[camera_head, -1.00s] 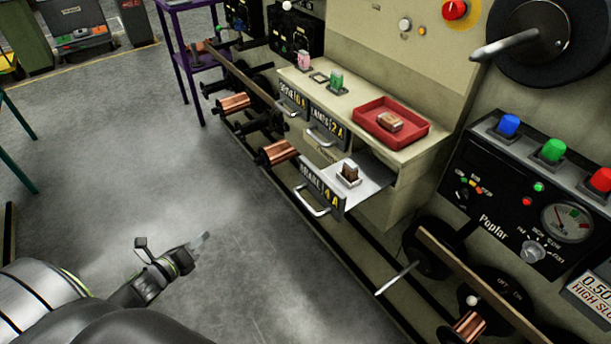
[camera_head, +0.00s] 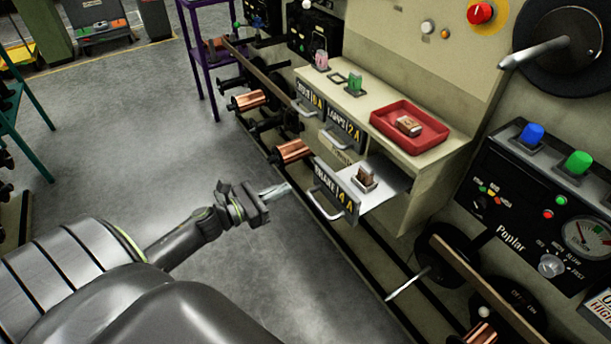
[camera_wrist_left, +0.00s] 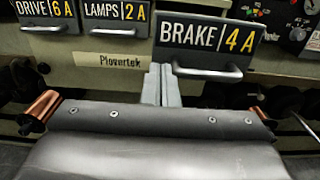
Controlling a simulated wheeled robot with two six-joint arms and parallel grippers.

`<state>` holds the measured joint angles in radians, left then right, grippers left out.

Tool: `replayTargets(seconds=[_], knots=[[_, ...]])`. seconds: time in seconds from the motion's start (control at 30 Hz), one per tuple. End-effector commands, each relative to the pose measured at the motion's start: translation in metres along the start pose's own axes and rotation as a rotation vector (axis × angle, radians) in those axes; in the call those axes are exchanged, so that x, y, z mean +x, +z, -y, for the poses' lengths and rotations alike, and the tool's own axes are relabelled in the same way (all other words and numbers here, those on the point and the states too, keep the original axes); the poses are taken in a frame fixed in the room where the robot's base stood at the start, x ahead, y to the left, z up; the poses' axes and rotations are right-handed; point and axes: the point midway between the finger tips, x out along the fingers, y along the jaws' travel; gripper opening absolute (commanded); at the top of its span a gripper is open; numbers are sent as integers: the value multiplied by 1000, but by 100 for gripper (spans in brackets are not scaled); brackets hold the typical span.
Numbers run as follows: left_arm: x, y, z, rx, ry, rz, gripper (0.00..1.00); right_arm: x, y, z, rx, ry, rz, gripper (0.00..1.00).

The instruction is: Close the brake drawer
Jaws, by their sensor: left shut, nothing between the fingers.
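The brake drawer (camera_head: 336,193) is pulled out from the cream cabinet. Its dark front reads "BRAKE 4A", with a bar handle below the label. A small brown block in a pale holder (camera_head: 366,178) sits in it. In the left wrist view the brake drawer front (camera_wrist_left: 208,38) is at the upper right. My left gripper (camera_head: 288,188) is shut and empty, a short way left of the drawer handle. In the wrist view its fingertips (camera_wrist_left: 161,72) point forward, just left of the handle and seemingly apart from it. My right gripper is not in view.
The drive drawer (camera_head: 306,107) and lamps drawer (camera_head: 343,131) look shut. A red tray (camera_head: 441,134) stands on the cabinet top. Copper spools (camera_head: 292,151) and a long rail run low along the machine. The grey floor (camera_head: 110,130) at left is clear.

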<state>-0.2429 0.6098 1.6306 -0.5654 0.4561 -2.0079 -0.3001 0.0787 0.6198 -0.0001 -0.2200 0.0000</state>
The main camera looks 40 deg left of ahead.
Motion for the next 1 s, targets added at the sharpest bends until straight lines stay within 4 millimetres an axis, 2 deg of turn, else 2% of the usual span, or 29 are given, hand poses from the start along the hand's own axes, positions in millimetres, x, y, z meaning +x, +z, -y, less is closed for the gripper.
replayTargets(seconds=[0.03,0.2,0.4,0.6,1.0], knots=[[11,5,0,-2,1,4,0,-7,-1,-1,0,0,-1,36],[42,5,0,-4,1,3,0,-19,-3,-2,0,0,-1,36],[66,2,0,-3,1,0,0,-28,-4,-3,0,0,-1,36],[75,0,0,-3,0,-1,0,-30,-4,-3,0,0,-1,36],[77,0,0,-2,0,0,0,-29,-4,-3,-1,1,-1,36]])
